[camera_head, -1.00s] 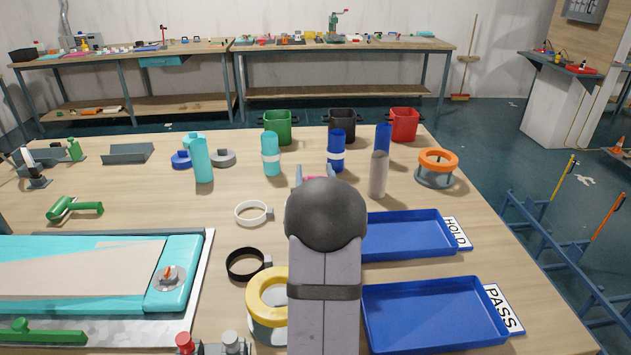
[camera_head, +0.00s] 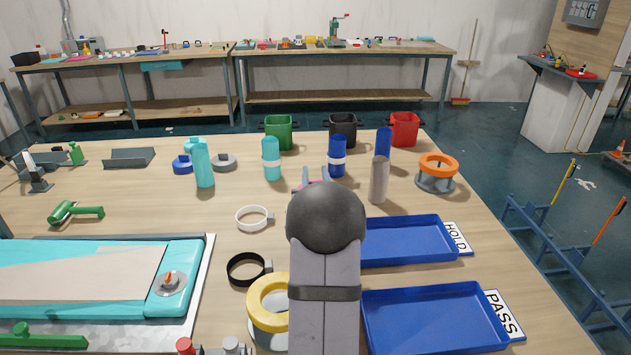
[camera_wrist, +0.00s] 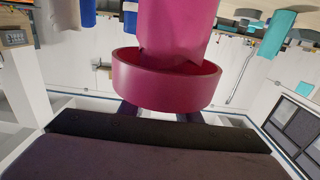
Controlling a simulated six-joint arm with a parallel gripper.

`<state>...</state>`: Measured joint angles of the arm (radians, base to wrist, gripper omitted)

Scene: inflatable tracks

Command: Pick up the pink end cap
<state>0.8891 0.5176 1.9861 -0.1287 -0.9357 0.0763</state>
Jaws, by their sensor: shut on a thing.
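The pink end cap (camera_wrist: 165,80) fills the upper middle of the wrist view, a deep pink cylinder with a wider ring-like rim. My gripper (camera_wrist: 160,112) is shut on it; the dark fingers show just beyond the rim and are partly covered by it. In the head view my gripper (camera_head: 317,176) points away over the table, and my own wrist hides most of the cap. Only a sliver of pink (camera_head: 302,184) shows beside the fingers. I cannot tell whether the cap still touches the table.
A white ring clamp (camera_head: 252,218) and a blue HOLD tray (camera_head: 405,241) lie nearer.

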